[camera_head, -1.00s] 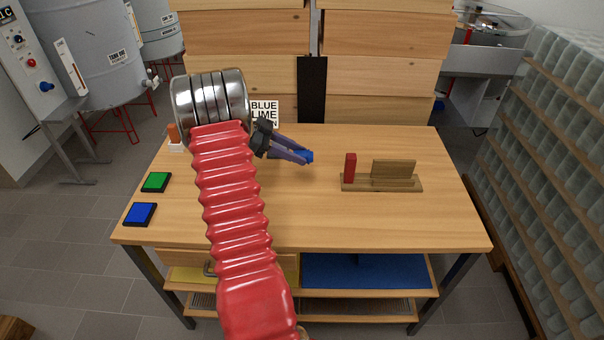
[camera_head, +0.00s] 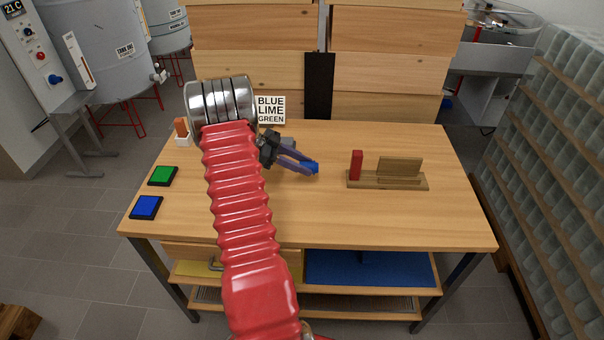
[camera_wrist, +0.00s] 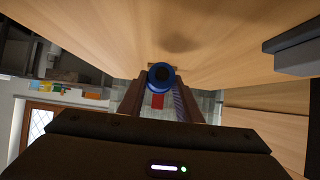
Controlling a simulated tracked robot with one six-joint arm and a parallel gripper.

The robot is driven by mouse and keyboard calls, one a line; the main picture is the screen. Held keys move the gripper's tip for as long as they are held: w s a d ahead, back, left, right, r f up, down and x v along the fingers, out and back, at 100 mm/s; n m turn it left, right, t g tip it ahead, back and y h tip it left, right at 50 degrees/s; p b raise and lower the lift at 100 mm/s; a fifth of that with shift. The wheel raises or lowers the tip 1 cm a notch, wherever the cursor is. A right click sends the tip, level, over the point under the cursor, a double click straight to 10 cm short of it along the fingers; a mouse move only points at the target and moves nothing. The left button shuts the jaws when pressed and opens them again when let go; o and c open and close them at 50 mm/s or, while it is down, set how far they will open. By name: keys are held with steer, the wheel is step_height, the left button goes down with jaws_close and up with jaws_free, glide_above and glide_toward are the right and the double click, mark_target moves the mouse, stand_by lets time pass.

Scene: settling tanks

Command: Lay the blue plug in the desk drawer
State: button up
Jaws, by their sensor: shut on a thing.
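The blue plug (camera_head: 314,168) is between the fingertips of my gripper (camera_head: 305,164), which is shut on it above the middle of the desk. In the wrist view the plug (camera_wrist: 161,76) shows as a blue ring with a dark centre, held between the two fingers (camera_wrist: 160,95). The desk drawer (camera_head: 190,254) is under the left part of the desk top, with a grey handle (camera_head: 215,264). My red arm hides part of its front. The drawer looks closed.
A wooden stand (camera_head: 388,181) with a red block (camera_head: 356,164) is right of my gripper. A green pad (camera_head: 163,175) and a blue pad (camera_head: 146,207) lie at the left. A sign (camera_head: 271,109) reads "BLUE LIME GREEN". The front right of the desk top (camera_head: 400,222) is clear.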

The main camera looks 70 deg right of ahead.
steer(key=shift+f, duration=1.9)
steer(key=o, duration=1.2)
steer(key=v, duration=1.2)
